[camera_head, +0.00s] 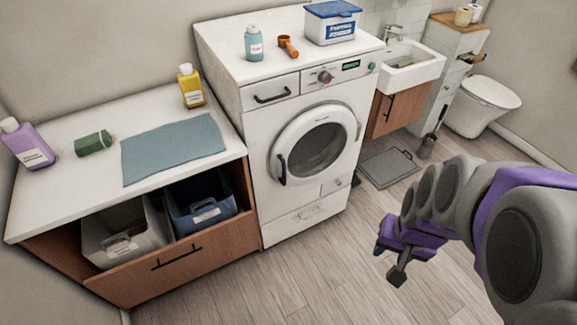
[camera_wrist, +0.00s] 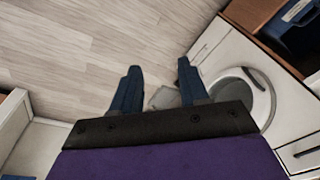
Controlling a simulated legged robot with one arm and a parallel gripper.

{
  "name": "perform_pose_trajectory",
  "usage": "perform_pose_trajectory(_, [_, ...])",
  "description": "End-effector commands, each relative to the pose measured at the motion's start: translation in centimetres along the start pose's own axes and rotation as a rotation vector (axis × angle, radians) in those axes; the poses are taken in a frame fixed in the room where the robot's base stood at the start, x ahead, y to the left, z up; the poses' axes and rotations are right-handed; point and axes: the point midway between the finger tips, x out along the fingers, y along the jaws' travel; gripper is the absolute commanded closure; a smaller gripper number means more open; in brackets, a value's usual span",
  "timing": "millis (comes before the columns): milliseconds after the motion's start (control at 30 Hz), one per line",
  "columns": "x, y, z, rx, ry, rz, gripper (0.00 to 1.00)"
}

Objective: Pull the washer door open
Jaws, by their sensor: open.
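The white washer (camera_head: 256,218) stands beside the left counter. A black vertical handle (camera_head: 282,170) sits on the door's left side. In the wrist view the door (camera_wrist: 264,105) and its dark handle (camera_wrist: 257,77) show at the right. My gripper (camera_head: 388,264) is out over the floor, to the right of and in front of the washer, clear of the door. In the wrist view its two blue fingers (camera_wrist: 159,66) are spread and hold nothing.
The left counter (camera_head: 80,195) carries bottles and a blue cloth (camera_head: 172,148); its lower drawer, with bins (camera_head: 200,205), is open beside the washer. The wooden floor (camera_head: 325,285) in front is clear.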

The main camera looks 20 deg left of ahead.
Motion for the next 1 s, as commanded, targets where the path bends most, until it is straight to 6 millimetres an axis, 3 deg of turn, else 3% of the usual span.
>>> perform_pose_trajectory(200, [4.5,-4.0,-9.1,-0.002,0.173,-0.018,0.56])
perform_pose_trajectory(533, [11.9,-11.1,-19.5,-0.012,0.457,-0.034,0.56])
perform_pose_trajectory(800, [18.2,-17.4,-24.1,-0.042,0.689,-0.045,0.56])
perform_pose_trajectory(1000, [22.6,-21.7,-24.9,-0.074,0.862,-0.062,0.56])
